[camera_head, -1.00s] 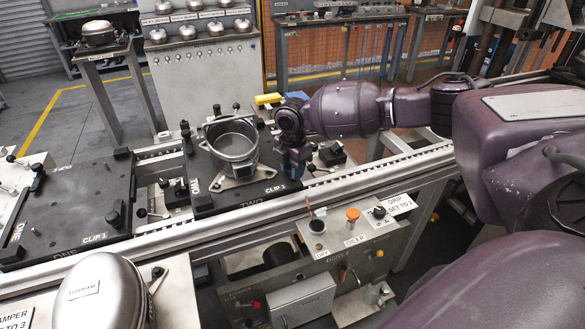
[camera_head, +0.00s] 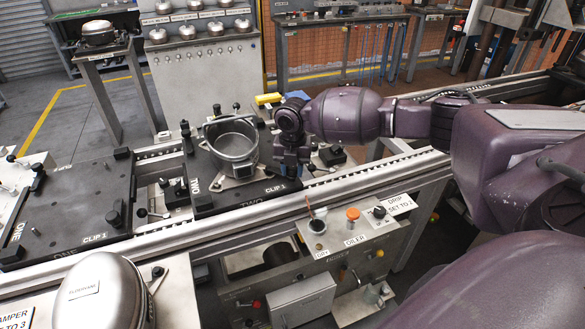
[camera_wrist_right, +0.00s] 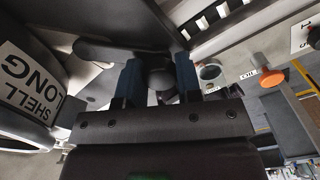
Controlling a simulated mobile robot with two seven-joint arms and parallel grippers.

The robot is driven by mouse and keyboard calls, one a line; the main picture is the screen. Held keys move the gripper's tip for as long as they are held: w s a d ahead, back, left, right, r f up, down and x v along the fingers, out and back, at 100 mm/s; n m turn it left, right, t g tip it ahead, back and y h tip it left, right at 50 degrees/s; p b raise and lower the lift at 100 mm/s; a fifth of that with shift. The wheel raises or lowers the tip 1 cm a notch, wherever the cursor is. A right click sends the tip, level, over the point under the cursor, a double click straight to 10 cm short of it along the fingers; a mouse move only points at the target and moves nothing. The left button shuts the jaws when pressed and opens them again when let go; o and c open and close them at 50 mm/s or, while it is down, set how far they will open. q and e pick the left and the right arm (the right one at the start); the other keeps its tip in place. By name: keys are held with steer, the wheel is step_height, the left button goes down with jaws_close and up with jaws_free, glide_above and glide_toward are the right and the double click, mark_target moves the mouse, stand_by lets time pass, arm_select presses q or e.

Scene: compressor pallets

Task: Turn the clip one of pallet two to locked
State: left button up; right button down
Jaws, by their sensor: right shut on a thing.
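Pallet two (camera_head: 232,200) is a dark plate on the rail, marked TWO, with an open metal compressor shell (camera_head: 232,148) on it. Its CLIP 1 label (camera_head: 277,189) is at the front right corner of the plate. My right gripper (camera_head: 290,168) points down just above that label and hides most of the clip in the head view. In the right wrist view, the clip's black knob (camera_wrist_right: 162,80) sits between the two blue fingers of the right gripper (camera_wrist_right: 158,78), which are shut on it. A dark lever arm (camera_wrist_right: 105,50) reaches left from there. My left gripper is out of view.
Pallet one (camera_head: 75,205) lies left on the same rail (camera_head: 330,188). A panel with an orange knob (camera_head: 353,214) stands in front of the rail. A domed shell (camera_head: 98,290) is at the lower left. Black clamps (camera_head: 332,155) stand right of my gripper.

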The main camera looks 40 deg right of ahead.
steer(key=shift+n, duration=0.5)
steer(key=c, duration=0.8)
jaws_free()
step_height(320, 180, up, 11)
steer(key=shift+f+p, duration=0.1)
steer(key=shift+p, duration=0.45)
